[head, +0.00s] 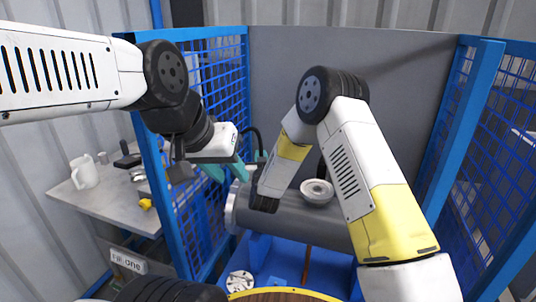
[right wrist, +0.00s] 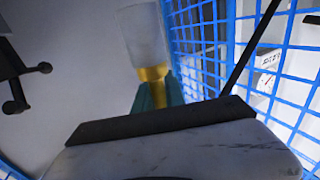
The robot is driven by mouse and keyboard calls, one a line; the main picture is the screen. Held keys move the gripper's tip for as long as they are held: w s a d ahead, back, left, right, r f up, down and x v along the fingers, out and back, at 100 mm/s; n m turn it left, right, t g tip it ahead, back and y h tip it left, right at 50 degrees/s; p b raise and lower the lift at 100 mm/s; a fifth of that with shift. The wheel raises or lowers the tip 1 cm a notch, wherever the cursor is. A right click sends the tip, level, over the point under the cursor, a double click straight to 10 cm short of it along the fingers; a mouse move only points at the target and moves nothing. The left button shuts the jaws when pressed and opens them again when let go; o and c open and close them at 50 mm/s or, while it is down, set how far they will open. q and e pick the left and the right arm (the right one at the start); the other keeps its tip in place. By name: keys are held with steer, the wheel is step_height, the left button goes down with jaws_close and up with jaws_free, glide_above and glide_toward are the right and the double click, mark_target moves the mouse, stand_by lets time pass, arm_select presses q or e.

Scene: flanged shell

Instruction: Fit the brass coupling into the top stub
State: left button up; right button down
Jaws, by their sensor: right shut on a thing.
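The grey shell (head: 290,212) lies on its side in the middle of the head view, with a flange at its left end. A pale round top stub (head: 317,190) stands on its upper side. The brass coupling (right wrist: 152,74) shows in the right wrist view between the teal fingers of my right gripper (right wrist: 156,94), which is shut on it. A pale, see-through cylinder extends beyond the brass. In the head view my right gripper (head: 262,157) is mostly hidden behind its own arm. My left gripper (head: 228,172) has its teal fingers apart and empty, left of the shell.
Blue mesh panels (head: 205,110) stand left and right, with a grey wall (head: 400,60) behind. A white round part (head: 240,282) lies low in front. Mesh is close in the right wrist view.

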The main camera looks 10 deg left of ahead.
steer(key=shift+f, duration=2)
steer(key=c, duration=1.3)
jaws_free()
steer(key=shift+s, duration=0.1)
steer(key=s, duration=0.2)
steer(key=s+d, duration=0.1)
steer(key=s, duration=0.4)
steer(key=shift+s+d, duration=0.25)
steer(key=shift+d, duration=0.05)
